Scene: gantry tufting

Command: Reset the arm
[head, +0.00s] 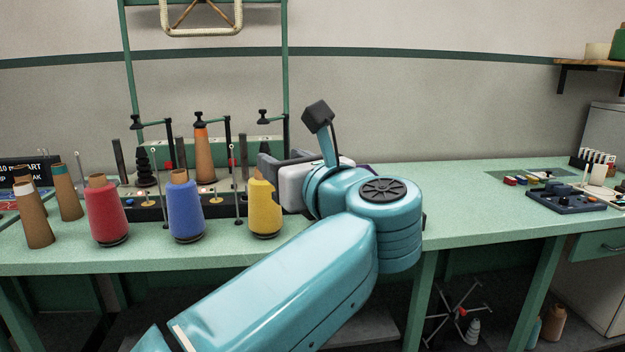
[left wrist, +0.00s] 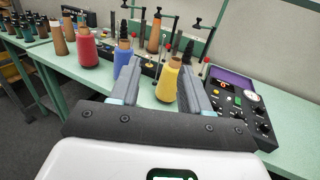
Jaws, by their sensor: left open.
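My left arm reaches in over the front of the green bench, and its gripper (head: 272,163) is by the yellow cone at the right end of the cone row. In the left wrist view my left gripper (left wrist: 158,80) is open, its two grey fingers apart. The yellow thread cone (head: 264,204) stands upright on the bench; it also shows in the left wrist view (left wrist: 168,80), beyond the fingers near the right one. I cannot tell whether the gripper touches anything. The blue cone (head: 185,207) and red cone (head: 106,211) stand upright to the left. My right gripper is not in view.
An orange-brown cone (head: 205,156) stands behind on the tufting rack. A control panel (left wrist: 243,105) with knobs sits right of the fingers. Bare brown cones (head: 38,220) stand at left. A dark blue device (head: 565,197) lies far right, with clear bench (head: 455,200) before it.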

